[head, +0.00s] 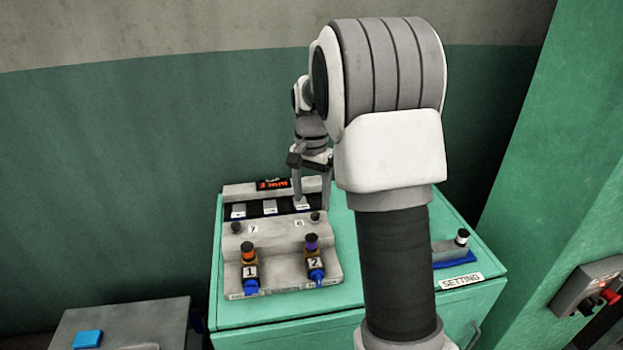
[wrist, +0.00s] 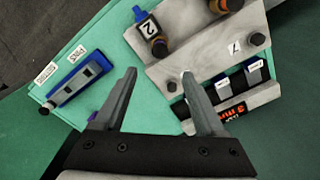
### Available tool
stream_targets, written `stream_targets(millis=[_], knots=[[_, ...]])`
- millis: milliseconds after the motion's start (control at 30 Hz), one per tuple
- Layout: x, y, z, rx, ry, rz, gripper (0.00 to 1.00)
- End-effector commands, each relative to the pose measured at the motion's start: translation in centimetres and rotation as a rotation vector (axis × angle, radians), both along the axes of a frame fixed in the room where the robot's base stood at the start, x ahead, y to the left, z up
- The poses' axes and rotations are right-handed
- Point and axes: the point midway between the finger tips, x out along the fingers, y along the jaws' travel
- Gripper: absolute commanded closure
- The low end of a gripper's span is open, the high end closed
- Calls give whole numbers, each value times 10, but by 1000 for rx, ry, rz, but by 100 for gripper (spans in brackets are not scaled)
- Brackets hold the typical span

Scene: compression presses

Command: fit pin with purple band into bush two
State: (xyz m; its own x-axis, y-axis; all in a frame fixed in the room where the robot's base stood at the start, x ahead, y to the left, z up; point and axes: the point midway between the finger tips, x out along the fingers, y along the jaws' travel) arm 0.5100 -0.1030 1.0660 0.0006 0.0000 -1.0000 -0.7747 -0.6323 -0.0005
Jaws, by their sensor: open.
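The grey fixture (head: 285,255) stands on a green cabinet, with numbered bushes at its front. My gripper (head: 312,200) is open and empty over the back right of the fixture, behind bush two. In the wrist view my gripper's fingers (wrist: 160,74) are spread apart, touching no pin.
Dark knobs (head: 236,227) sit behind the bushes. A black strip with small labelled blocks (head: 270,207) and a display (head: 272,184) lie at the back. A blue-based grey block (head: 450,250) stands right, by the SETTING label (head: 461,281).

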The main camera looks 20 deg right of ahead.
Motion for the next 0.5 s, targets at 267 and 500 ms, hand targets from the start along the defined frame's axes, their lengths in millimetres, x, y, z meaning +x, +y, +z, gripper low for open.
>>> stream_targets(millis=[267,500], knots=[[0,0,36,-1,-1,0,28],[0,0,40,0,0,0,28]])
